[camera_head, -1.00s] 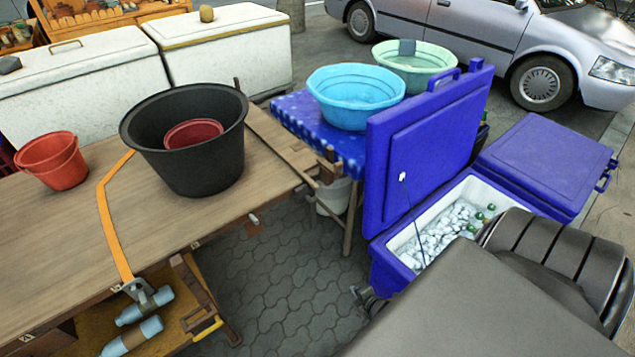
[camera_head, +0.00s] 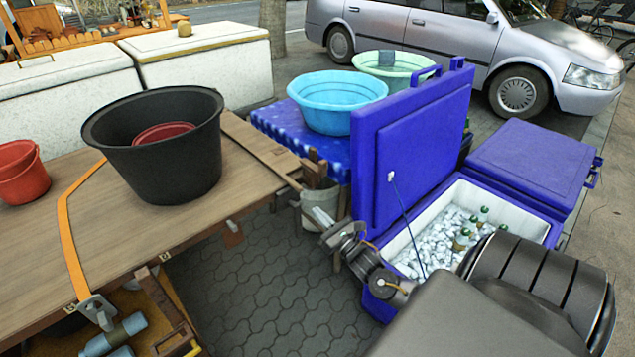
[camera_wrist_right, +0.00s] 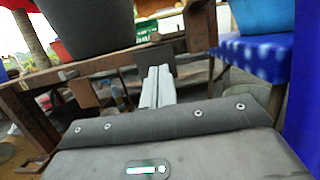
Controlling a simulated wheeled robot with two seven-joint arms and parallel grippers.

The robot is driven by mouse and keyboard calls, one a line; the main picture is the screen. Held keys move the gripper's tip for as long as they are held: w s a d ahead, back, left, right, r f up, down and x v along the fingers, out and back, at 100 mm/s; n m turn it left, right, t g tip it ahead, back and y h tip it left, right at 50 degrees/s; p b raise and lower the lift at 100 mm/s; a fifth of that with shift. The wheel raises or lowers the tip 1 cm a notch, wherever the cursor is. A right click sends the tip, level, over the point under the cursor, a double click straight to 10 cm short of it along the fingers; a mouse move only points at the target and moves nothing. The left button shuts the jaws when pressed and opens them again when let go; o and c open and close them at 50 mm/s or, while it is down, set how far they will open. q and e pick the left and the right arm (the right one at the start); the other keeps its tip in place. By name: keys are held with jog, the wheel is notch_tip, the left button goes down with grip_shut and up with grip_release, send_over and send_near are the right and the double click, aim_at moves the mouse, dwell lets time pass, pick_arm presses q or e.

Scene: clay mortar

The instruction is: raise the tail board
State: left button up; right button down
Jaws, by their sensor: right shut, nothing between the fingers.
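The wooden cart bed (camera_head: 120,235) spans the left of the head view. A narrow plank, which looks like the tail board (camera_head: 262,150), lies about level along its right end. Its underside is hidden from above. My right gripper (camera_head: 321,216) is shut and empty, below and to the right of that plank, beside the blue cooler. In the right wrist view its pale fingers (camera_wrist_right: 155,86) are together and point toward the cart's wooden frame (camera_wrist_right: 110,68). I cannot tell any contact with the wood. My left gripper is not in view.
A black tub (camera_head: 165,160) with a red bowl inside stands on the cart bed. An orange strap (camera_head: 70,240) crosses the bed. The open blue cooler (camera_head: 410,150) and a blue-covered table (camera_head: 275,122) holding a cyan basin (camera_head: 338,105) stand close by. Paving (camera_head: 265,270) is clear below.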

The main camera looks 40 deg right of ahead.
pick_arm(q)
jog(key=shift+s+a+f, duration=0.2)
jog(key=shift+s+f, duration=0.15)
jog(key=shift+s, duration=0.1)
pick_arm(e)
jog(key=x, duration=0.8)
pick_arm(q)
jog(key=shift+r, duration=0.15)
pick_arm(e)
jog(key=shift+s, duration=0.1)
